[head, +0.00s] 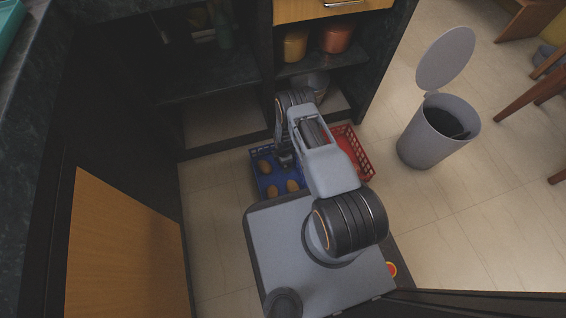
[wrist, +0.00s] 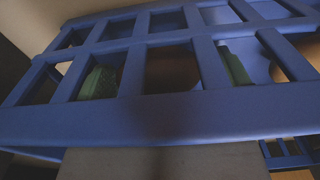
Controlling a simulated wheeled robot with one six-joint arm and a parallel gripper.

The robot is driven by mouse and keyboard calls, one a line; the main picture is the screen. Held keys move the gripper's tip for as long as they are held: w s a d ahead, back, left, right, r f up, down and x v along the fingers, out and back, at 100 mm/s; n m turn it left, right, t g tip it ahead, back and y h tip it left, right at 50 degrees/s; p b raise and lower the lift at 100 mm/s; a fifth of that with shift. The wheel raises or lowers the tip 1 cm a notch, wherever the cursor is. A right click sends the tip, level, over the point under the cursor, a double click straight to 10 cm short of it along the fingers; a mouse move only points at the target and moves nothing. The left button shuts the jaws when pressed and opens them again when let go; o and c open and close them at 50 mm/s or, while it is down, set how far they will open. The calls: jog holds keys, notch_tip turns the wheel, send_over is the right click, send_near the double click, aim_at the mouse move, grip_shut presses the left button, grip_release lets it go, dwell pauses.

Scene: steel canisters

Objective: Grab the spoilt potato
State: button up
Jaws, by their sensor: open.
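Several brown potatoes lie in a blue crate (head: 263,151) on the floor in the head view, one at the back left (head: 265,166) and others nearer the front (head: 292,186). None can be told as spoilt from here; they are small and dim. My gripper (head: 284,161) is open and low at the crate's right part, and my arm hides that side. In the wrist view the slotted blue crate wall (wrist: 160,118) fills most of the picture. Through its slots show a dark green shape (wrist: 99,82) and a brown shape (wrist: 172,70), both unclear.
A red crate (head: 357,152) stands right of the blue one, partly behind my arm. A grey bin (head: 424,146) with its lid (head: 446,58) raised stands further right. Dark shelves with orange and red pots (head: 337,37) rise behind. Floor is clear around the bin.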

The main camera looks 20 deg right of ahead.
jog(key=shift+c, duration=0.4)
jog(key=c, duration=0.7)
